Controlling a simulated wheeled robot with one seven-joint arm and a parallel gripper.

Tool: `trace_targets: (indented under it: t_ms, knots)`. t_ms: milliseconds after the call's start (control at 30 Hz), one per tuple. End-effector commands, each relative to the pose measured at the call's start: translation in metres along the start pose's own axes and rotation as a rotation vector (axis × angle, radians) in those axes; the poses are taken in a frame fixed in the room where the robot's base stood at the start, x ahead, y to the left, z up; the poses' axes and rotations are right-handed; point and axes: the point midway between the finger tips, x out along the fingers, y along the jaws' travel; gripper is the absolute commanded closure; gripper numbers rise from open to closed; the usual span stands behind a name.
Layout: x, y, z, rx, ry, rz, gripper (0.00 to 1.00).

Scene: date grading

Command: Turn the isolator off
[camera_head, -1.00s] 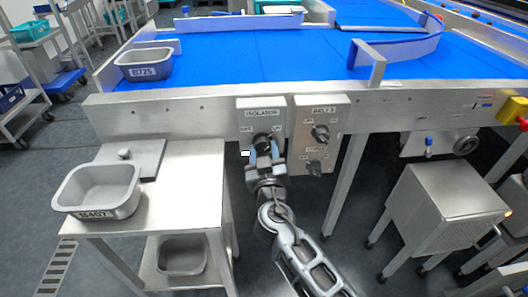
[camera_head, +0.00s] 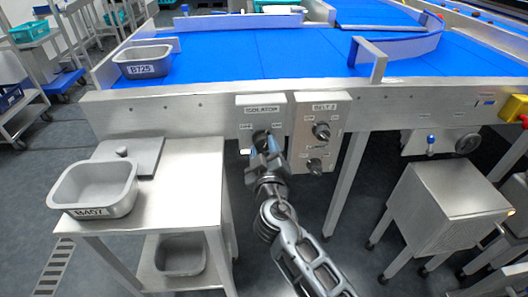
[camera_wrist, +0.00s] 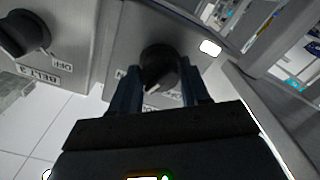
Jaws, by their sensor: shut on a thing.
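The isolator box (camera_head: 248,106) is a grey box labelled ISOLATOR on the front of the belt frame. Its black rotary knob (camera_wrist: 160,68) shows between my fingers in the wrist view, with a pale pointer mark angled towards the lower left. My gripper (camera_head: 263,146) is at the knob from the front. In the wrist view, my gripper (camera_wrist: 158,88) has a finger on each side of the knob and is shut on it. Part of the isolator's lettering is hidden behind the fingers.
The BELT 2 box (camera_head: 318,107), with two black knobs, is close on the right. A steel side table (camera_head: 185,185) with a grey tub labelled B407 (camera_head: 97,187) stands left. A steel cabinet (camera_head: 445,210) stands right.

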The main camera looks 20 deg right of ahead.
Motion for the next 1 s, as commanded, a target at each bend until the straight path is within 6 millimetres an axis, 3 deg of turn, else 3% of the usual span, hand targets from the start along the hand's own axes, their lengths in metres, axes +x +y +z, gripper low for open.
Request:
trace_targets:
  t_ms: [1000]
  knots:
    - [-0.0008,0.0008,-0.002,-0.938,0.001,-0.003,0.85]
